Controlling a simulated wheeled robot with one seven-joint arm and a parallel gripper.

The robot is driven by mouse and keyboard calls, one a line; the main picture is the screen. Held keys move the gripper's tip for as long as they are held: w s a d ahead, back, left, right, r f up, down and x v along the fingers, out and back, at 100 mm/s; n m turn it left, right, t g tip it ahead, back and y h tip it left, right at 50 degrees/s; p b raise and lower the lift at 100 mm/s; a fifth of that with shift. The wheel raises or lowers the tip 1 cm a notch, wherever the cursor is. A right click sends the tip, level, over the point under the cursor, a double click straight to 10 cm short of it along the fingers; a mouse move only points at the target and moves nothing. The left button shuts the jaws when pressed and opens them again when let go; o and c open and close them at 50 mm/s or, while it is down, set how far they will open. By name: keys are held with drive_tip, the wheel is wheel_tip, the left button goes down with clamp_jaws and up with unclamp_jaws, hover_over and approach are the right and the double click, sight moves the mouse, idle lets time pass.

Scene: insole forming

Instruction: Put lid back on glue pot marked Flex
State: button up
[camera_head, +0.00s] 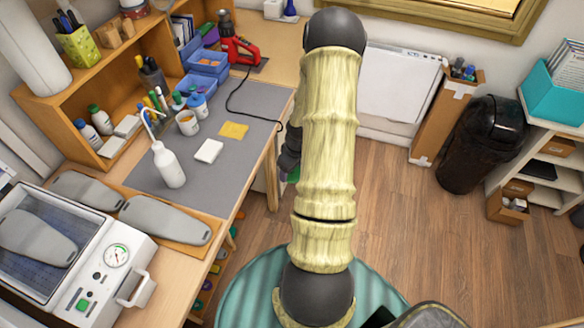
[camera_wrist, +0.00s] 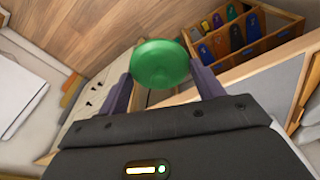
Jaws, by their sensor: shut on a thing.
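My gripper (camera_wrist: 164,76) is shut on a round green lid (camera_wrist: 160,62), held between its two fingers in the wrist view. In the head view my arm hides most of the gripper, and a sliver of the green lid (camera_head: 293,175) shows just left of the arm, past the bench's right edge. An open white pot (camera_head: 187,123) with orange-brown contents stands on the grey bench mat. A second pot (camera_head: 197,105) with blue on it stands just behind. No marking is legible, so I cannot tell which pot is Flex.
A white spout bottle (camera_head: 168,166), a white block (camera_head: 209,151) and a yellow pad (camera_head: 233,130) are on the grey mat (camera_head: 215,185). Blue bins (camera_head: 207,63) and a red tool (camera_head: 240,50) are at the back. A press machine (camera_head: 85,255) stands front left.

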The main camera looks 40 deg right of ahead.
drive_tip(key=shift+w, duration=0.1)
drive_tip(key=w+a+r, duration=0.3)
drive_tip(key=w+a, duration=0.1)
drive_tip(key=a, duration=0.4)
drive_tip(key=w+a+r+n, duration=0.1)
drive_tip(key=w+a+r, duration=0.2)
drive_tip(key=w+a, duration=0.2)
drive_tip(key=w+a+r, duration=0.3)
drive_tip(key=w+a, duration=0.2)
drive_tip(key=a, duration=0.7)
drive_tip(key=shift+w+r+n+b, duration=0.15)
drive_tip(key=shift+w+n+b, duration=0.1)
drive_tip(key=shift+n+b, duration=0.05)
drive_tip(key=shift+a, duration=0.15)
